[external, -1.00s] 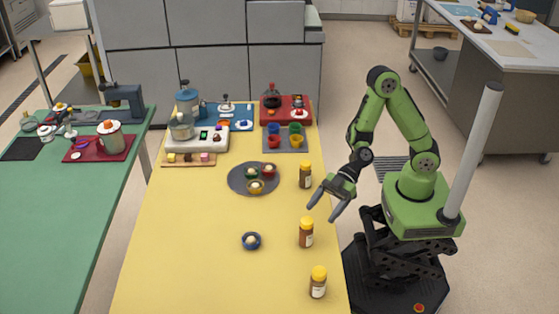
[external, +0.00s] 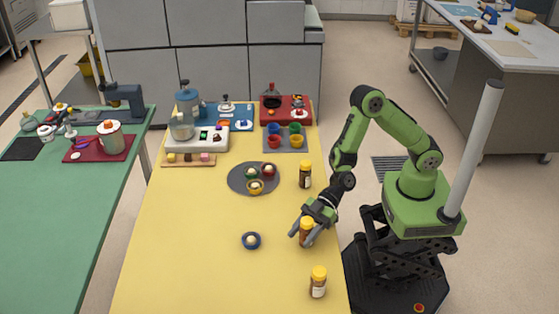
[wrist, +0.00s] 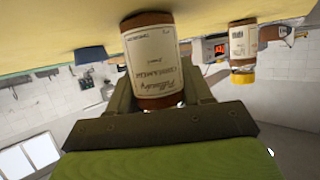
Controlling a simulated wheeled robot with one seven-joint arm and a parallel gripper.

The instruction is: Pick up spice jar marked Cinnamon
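Three brown spice jars with yellow caps stand along the right side of the yellow table: a far jar (external: 305,175), a middle jar (external: 307,231) and a near jar (external: 318,283). My gripper (external: 301,238) is at the middle jar, with its open fingers on either side of it. In the wrist view, this jar (wrist: 152,60) fills the space in front of the fingers (wrist: 160,98). Its pale label is upside down and I cannot read it surely; its cap is hidden. Another labelled jar (wrist: 242,48) shows farther off at the right. Labels are too small in the external view.
A round grey tray (external: 236,184) with small bowls lies farther back. The table's left front is clear. A green table (external: 60,220) stands at the left.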

